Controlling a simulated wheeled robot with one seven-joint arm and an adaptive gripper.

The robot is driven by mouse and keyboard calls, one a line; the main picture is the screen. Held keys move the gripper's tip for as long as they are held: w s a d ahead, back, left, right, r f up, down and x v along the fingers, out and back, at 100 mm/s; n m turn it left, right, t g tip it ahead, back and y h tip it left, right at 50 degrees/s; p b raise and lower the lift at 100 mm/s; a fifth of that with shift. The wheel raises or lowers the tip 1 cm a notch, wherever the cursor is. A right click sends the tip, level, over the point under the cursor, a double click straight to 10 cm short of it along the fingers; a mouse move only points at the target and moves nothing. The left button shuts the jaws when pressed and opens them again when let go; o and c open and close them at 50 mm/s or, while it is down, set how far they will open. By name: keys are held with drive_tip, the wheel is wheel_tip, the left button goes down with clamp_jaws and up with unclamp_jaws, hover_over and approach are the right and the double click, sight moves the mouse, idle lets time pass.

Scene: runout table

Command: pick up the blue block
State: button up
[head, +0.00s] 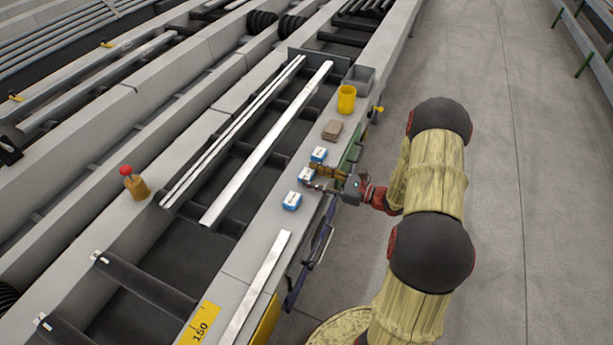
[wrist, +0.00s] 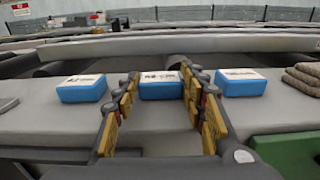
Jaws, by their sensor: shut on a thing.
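Three blue blocks with white, printed tops stand in a row on the grey ledge. The middle blue block (head: 306,174) sits between the fingers of my gripper (head: 312,178). In the wrist view this middle block (wrist: 161,87) shows between the two yellow-padded fingers of my gripper (wrist: 160,78), which are shut on it; its side edges are partly hidden by them. It appears to be at ledge level. Another blue block (head: 291,201) is nearer, at left in the wrist view (wrist: 82,90). The third blue block (head: 318,154) is farther along, at right in the wrist view (wrist: 241,84).
A brown stack (head: 332,130), a yellow cup (head: 346,98) and a grey bin (head: 359,78) stand farther along the ledge. Long metal bars (head: 270,140) lie across the runout table. A flat metal strip (head: 257,287) lies on the near ledge.

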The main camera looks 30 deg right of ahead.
drive_tip(key=shift+c, duration=1.2)
